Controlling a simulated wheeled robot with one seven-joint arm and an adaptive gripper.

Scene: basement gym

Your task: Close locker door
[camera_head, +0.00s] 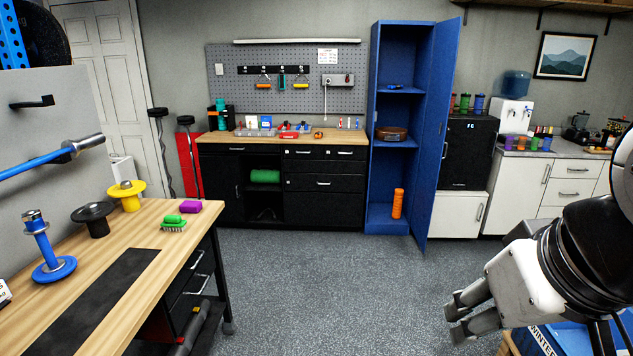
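A tall blue locker (377,130) stands against the back wall, right of the workbench. Its blue door (433,150) is hinged on the right side and stands open, swung out into the room. Inside, shelves hold a brown round item (392,133) and a small dark item, and an orange cylinder (398,204) stands at the bottom. My gripper (452,322) is at the lower right, far nearer to the camera than the locker and apart from it. Its fingers point left with a small gap between them, and nothing shows between them.
A blue bin (560,340) lies below my arm. The grey floor ahead is clear.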

